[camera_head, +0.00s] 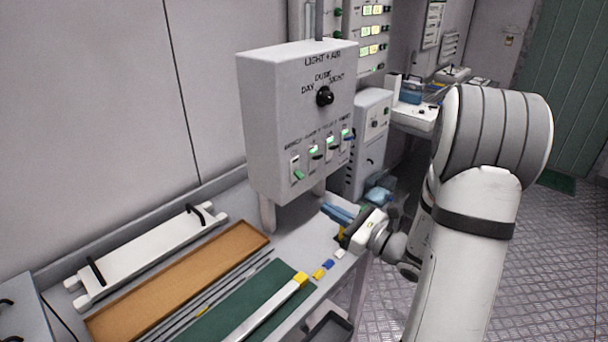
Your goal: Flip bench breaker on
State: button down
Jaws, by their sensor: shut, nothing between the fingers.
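The grey control box (262,125) stands on posts above the bench, with a black day/dusk/night knob and a row of several breakers below it. The leftmost breaker (296,168) sits under lettering that seems to read "bench"; its green lever is low and no lit lamp shows above it. The other breakers (330,146) show bright green lamps at their tops, with dark levers. My gripper (334,213) has blue fingers and is shut and empty. It is below and right of the breaker row, near the bench's right edge, apart from the box.
A white tray with black handles (145,255), a brown board (180,285) and a green mat (252,306) lie on the bench. Small blue and yellow pieces (322,270) lie at the right edge. A smaller grey box (368,135) stands behind. Space before the breakers looks clear.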

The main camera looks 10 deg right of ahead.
aim_at(296, 179)
jog(key=shift+w+d+m+t+h, duration=0.6)
jog(key=shift+d+t, duration=0.1)
jog(key=shift+d, duration=0.1)
jog(key=p+x, duration=0.2)
jog(key=x, duration=0.8)
jog(key=shift+s, duration=0.1)
